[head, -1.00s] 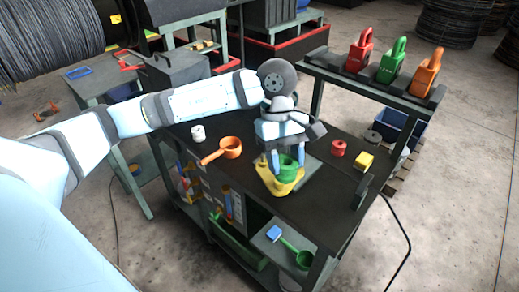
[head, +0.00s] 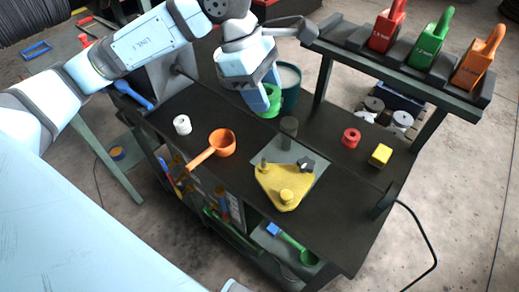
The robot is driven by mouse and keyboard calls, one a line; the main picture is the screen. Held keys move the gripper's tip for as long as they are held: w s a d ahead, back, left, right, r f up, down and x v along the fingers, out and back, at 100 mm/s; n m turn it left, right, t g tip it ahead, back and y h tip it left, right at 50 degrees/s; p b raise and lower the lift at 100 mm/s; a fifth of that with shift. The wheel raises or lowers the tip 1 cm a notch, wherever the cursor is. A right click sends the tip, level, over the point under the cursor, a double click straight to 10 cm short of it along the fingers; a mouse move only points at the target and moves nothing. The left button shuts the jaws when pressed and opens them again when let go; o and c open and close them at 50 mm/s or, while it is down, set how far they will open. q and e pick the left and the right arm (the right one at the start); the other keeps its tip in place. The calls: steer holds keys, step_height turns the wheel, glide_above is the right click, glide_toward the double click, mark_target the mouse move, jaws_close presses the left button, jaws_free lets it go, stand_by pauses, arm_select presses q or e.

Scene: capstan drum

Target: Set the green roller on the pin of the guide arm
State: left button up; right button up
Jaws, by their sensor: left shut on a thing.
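My left gripper (head: 266,106) is shut on the green roller (head: 273,98) and holds it at the back of the dark bench, behind the guide arm. The fingers hide part of the roller. The guide arm (head: 276,182) is a yellow triangular plate lying on a grey plate at the bench's middle front. It carries a thin upright pin (head: 264,164) at its back left, a wide round yellow boss (head: 287,194) at the front and a black knob (head: 306,164) at the back right. No roller sits on it. My right gripper is not in view.
A dark upright post (head: 289,128) stands between roller and guide arm. An orange ladle (head: 222,142) and a white roller (head: 182,125) lie left; a red roller (head: 351,138) and a yellow block (head: 381,155) lie right. A teal bucket (head: 290,98) is behind. Colored weights stand on a raised shelf (head: 410,70).

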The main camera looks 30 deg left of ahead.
mark_target(263, 158)
arm_select(q)
steer(key=shift+w+a, duration=0.25)
steer(key=shift+a, duration=0.1)
steer(key=shift+n, duration=0.3)
step_height(263, 158, down, 20)
steer(key=p, duration=0.2)
steer(key=shift+r+p, duration=0.25)
steer(key=shift+p, duration=0.15)
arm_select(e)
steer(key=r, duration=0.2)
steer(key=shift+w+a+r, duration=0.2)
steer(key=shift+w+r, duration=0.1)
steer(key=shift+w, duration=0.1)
arm_select(q)
steer(key=shift+f, duration=0.2)
steer(key=o, duration=0.9)
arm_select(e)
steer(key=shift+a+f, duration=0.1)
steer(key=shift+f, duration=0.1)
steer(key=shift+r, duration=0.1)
